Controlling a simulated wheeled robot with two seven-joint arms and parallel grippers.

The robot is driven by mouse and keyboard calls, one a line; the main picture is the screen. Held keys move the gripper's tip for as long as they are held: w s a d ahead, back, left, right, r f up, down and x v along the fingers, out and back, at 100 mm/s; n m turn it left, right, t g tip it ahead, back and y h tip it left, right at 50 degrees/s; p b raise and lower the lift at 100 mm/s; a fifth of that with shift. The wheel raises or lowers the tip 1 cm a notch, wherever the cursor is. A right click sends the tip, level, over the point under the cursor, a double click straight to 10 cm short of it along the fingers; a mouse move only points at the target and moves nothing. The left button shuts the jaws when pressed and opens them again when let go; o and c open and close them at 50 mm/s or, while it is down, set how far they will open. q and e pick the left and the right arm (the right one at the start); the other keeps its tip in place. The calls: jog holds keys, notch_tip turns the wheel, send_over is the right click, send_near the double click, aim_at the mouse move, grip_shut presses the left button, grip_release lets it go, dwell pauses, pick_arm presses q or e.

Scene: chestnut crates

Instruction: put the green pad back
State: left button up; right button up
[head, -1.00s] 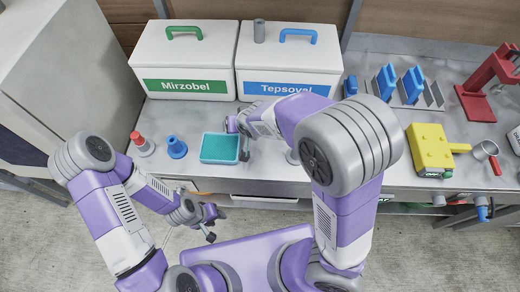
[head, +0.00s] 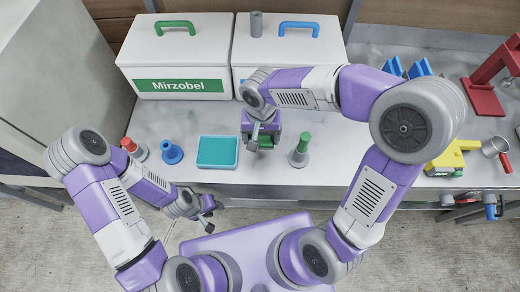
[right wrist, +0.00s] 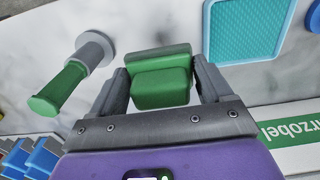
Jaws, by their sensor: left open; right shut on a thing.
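The green pad (right wrist: 162,77) is a small green block between the two fingers of my right gripper (right wrist: 163,88), which is shut on it. In the head view my right gripper (head: 263,138) is over the worktop, between a teal tray and a green-handled stamp, and a bit of the green pad (head: 266,143) shows at its fingers. I cannot tell how far the pad is above the worktop. My left gripper (head: 207,216) is open and empty, in front of the worktop's near edge.
The teal tray (head: 217,152), blue stamp (head: 171,151), red stamp (head: 134,149) and green-handled stamp (head: 301,152) stand on the worktop. Behind are the Mirzobel box (head: 178,55) and the Tepsoval box (head: 292,45).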

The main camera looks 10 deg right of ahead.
aim_at(261, 157)
notch_tip(261, 157, down, 9)
jog(key=shift+s+f+b, duration=0.1)
jog(key=shift+f+b, duration=0.05)
jog(key=shift+b, duration=1.05)
jog(key=shift+c, duration=0.5)
jog(key=o, duration=0.9)
jog(key=shift+o, duration=0.2)
notch_tip(261, 157, up, 12)
jog(key=p, duration=0.3)
